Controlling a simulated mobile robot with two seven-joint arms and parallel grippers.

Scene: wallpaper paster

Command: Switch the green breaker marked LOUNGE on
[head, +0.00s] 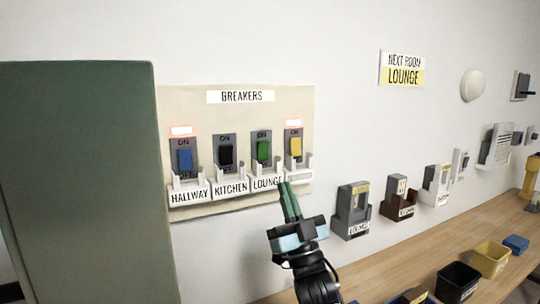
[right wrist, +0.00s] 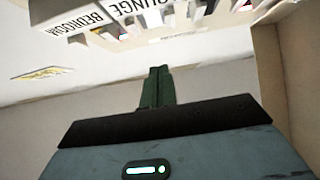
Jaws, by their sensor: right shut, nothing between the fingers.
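The green breaker (head: 263,149) is third from the left on the cream BREAKERS panel (head: 240,97), above the LOUNGE label (head: 267,183). No lit lamp shows above it. My right gripper (head: 286,186) is shut and empty, its green fingers pointing up just below and right of that label. In the right wrist view the shut fingers (right wrist: 157,85) point toward the panel's lower edge, where the LOUNGE label (right wrist: 133,8) and a BEDROOM label (right wrist: 88,19) show. Whether the fingers touch the panel I cannot tell. My left gripper is not in view.
A blue breaker (head: 185,159) and a yellow breaker (head: 295,146) have lit red lamps above; a black breaker (head: 226,155) shows none. White guards flank the breakers. A green cabinet (head: 80,180) stands left. Several wall units and a wooden counter (head: 400,258) with bins lie right.

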